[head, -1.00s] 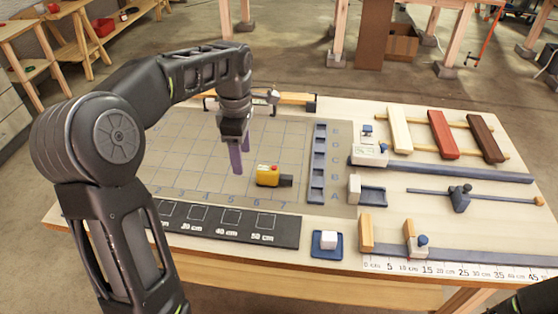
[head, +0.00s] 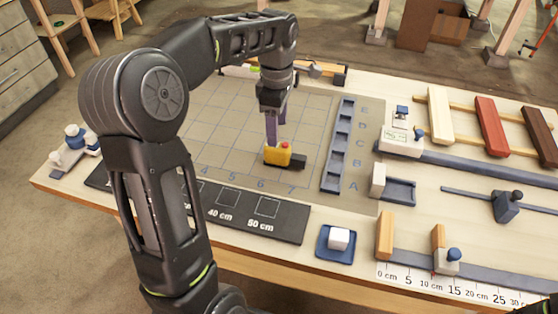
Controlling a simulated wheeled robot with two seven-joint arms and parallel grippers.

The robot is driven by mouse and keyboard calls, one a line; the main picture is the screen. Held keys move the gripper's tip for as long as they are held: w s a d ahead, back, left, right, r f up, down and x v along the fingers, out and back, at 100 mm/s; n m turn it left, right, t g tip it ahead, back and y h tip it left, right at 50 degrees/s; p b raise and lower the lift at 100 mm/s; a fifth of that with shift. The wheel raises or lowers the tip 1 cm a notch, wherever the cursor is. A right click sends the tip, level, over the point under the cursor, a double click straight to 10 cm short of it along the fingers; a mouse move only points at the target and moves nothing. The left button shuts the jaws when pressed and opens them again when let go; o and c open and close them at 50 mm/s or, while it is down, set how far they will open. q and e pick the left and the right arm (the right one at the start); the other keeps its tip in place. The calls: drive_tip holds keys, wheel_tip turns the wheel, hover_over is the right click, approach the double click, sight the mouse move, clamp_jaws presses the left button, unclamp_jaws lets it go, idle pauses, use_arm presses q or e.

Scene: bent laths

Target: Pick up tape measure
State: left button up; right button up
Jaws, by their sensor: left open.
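The tape measure (head: 278,154) is a small yellow block with a red top button and a dark end on its right. It lies on the gridded mat (head: 215,135) near the numbers 6 and 7. My left gripper (head: 276,136) points down directly over it, its purple fingers apart. The fingertips are at the tape measure's top and far side; I cannot tell whether they touch it. The gripper partly hides the space behind it. My right gripper is not in view.
A dark board marked in centimetres (head: 240,210) lies in front. A white cube sits on a blue dish (head: 322,245). Clamps and wooden laths (head: 440,115) fill the right side. My left arm covers the left part of the table.

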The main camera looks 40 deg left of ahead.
sight(276, 149)
use_arm(q)
drive_tip(key=shift+f, duration=0.35)
drive_tip(key=shift+f, duration=1.25)
drive_tip(key=shift+a+f+p, duration=0.2)
drive_tip(key=shift+f+p, duration=0.4)
drive_tip(key=shift+f, duration=2)
drive_tip(key=shift+c, duration=0.2)
clamp_jaws()
